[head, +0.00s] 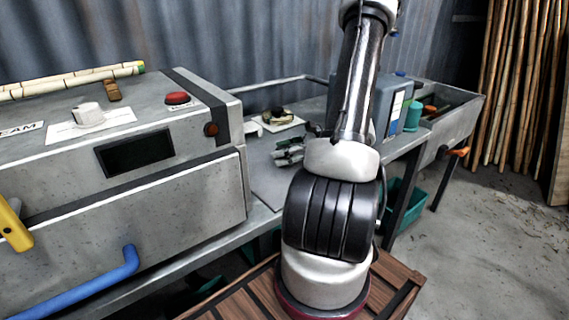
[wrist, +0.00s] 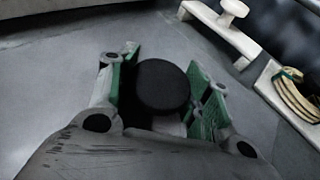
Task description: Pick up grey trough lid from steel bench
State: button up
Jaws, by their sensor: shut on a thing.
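The grey trough lid (wrist: 60,70) appears as a flat grey surface under a round black knob (wrist: 163,85) in the wrist view. I cannot tell its edges apart from the steel bench clearly. My gripper (wrist: 160,90) has its green-padded fingers on either side of the knob and is shut on it. In the head view my gripper (head: 289,152) is low over the steel bench (head: 235,233), left of my arm. There the knob is not clear, and my arm hides part of the bench. I cannot tell whether the lid is lifted.
A grey steam box (head: 200,200) stands at the left. A white board with a coil (head: 280,118) lies behind my gripper. A blue-grey container (head: 385,105), a green cup (head: 413,115) and a trough (head: 450,120) are to the right. Bamboo poles (head: 520,80) lean behind.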

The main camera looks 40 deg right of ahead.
jog(key=shift+c, duration=1)
jog(key=shift+r, duration=0.1)
